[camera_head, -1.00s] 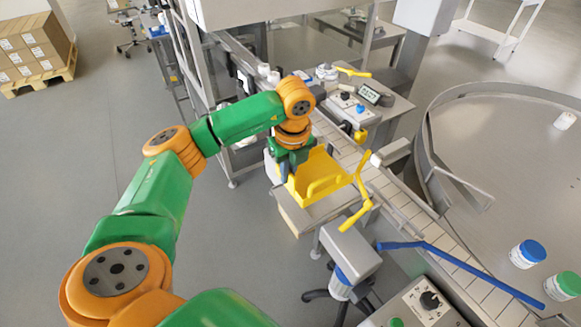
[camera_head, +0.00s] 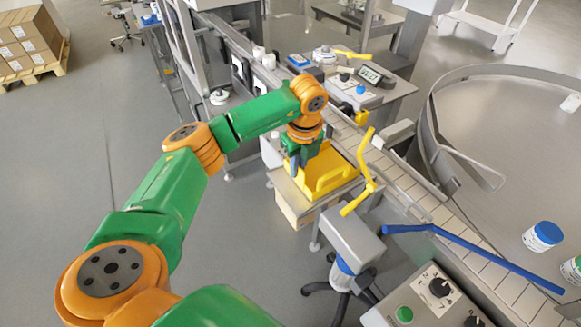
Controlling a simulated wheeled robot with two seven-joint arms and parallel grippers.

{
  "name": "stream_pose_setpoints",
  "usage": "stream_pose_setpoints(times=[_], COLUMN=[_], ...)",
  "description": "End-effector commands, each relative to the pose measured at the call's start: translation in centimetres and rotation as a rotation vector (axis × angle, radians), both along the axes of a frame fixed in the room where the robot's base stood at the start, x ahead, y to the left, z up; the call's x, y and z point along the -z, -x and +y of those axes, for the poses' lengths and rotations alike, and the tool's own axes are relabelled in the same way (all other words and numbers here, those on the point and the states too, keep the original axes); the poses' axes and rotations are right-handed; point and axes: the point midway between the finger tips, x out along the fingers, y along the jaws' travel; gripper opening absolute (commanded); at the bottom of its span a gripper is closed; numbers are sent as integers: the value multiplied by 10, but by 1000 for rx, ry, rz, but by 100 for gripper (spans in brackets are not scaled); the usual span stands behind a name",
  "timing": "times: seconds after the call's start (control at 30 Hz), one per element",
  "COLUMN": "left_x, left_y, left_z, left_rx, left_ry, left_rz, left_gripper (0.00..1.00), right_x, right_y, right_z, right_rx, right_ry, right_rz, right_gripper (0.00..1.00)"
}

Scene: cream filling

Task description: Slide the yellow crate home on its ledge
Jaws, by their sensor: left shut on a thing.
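Whether the crate lies flush against the back of the ledge cannot be told. My right gripper is not in view.
Yellow bent handles (camera_head: 366,165) stand close to the crate's right side. A blue rail (camera_head: 470,255) runs along the conveyor (camera_head: 420,195). A grey box on a stand (camera_head: 350,238) is just in front. Open floor (camera_head: 240,245) lies left of the ledge.

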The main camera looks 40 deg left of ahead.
Motion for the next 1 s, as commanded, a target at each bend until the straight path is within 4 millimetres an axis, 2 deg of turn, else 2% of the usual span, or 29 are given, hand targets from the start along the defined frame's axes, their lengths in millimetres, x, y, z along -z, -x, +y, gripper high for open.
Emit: stream_pose_setpoints(times=[0.1,0.47,0.5,0.6,0.87,1.0], left_x=[0,3,3,3,4,-12], left_y=[-5,-5,-5,-5,-4,-5], left_z=[-3,-2,-2,-2,-2,-4], left_rx=[2,1,1,1,1,1], left_ry=[-1,-1,-1,-1,0,0], left_rz=[-1,-1,-1,-1,0,-5], left_gripper=[0,0,20,45,45,45], right_x=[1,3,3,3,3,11], right_y=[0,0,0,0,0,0], right_z=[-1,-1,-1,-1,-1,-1], right_rx=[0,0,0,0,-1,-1], right_ry=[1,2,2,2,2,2], right_rz=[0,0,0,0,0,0], right_gripper=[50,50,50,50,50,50])
